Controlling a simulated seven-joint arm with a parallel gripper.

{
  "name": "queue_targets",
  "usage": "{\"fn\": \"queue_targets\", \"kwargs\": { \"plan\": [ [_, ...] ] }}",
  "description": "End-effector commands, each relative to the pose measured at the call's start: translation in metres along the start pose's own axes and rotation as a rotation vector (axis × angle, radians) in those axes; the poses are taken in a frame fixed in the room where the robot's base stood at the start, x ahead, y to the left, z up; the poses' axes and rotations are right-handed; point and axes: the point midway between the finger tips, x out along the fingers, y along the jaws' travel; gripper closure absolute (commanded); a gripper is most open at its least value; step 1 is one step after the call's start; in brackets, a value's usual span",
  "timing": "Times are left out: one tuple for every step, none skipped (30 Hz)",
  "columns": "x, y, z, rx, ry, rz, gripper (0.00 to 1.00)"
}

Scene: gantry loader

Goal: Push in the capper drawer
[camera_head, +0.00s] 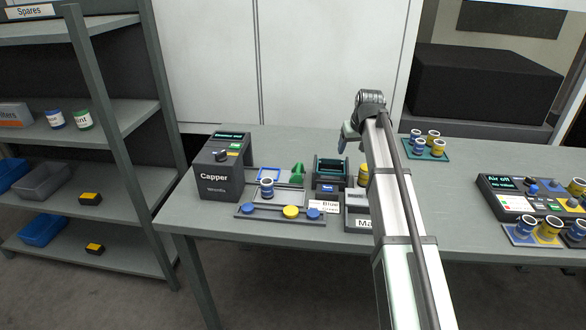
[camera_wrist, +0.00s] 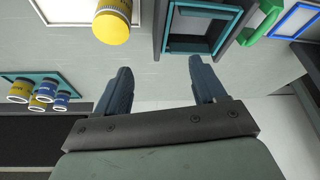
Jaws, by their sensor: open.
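The dark capper (camera_head: 216,181), labelled "Capper", stands at the left end of the table. A flat grey drawer sticks out from its right side, with a blue square frame (camera_head: 268,171) and a green handle (camera_head: 297,170) at its right end. The handle (camera_wrist: 262,22) and the blue frame (camera_wrist: 296,18) also show at the top right of the wrist view. My gripper (camera_wrist: 160,68) is open and empty. It is above the back of the table, to the right of the handle in the head view, and apart from it. Its fingertips are unclear in the head view.
A teal-framed dark box (camera_head: 332,168) stands just right of the handle. A blue-labelled can (camera_head: 267,187) and a rail (camera_head: 248,211) with blue and yellow discs are in front. A yellow can (camera_wrist: 112,27) and a can tray (camera_head: 439,154) are nearby. Table behind the box is clear.

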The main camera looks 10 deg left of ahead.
Motion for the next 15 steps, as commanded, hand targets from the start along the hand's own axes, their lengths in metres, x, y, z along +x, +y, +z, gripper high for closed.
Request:
{"fn": "queue_targets", "kwargs": {
  "plan": [
    [-0.004,-0.024,-0.004,-0.027,0.007,-0.01,0.35],
    [-0.007,-0.035,-0.006,-0.04,0.011,-0.015,0.38],
    [-0.01,-0.05,-0.008,-0.056,0.016,-0.021,0.42],
    [-0.013,-0.06,-0.01,-0.068,0.02,-0.025,0.45],
    [-0.015,-0.069,-0.01,-0.078,0.023,-0.029,0.48],
    [-0.018,-0.08,-0.011,-0.091,0.027,-0.034,0.52],
    [-0.02,-0.088,-0.011,-0.1,0.03,-0.037,0.55],
    [-0.022,-0.097,-0.012,-0.11,0.033,-0.041,0.57],
    [-0.026,-0.107,-0.012,-0.121,0.037,-0.045,0.59],
    [-0.028,-0.114,-0.012,-0.129,0.039,-0.049,0.59],
    [-0.031,-0.122,-0.012,-0.138,0.042,-0.052,0.59],
    [-0.035,-0.131,-0.011,-0.144,0.046,-0.056,0.59],
    [-0.037,-0.138,-0.011,-0.148,0.048,-0.059,0.59],
    [-0.04,-0.145,-0.01,-0.147,0.05,-0.062,0.59],
    [-0.044,-0.154,-0.008,-0.14,0.052,-0.067,0.59]
  ]
}}
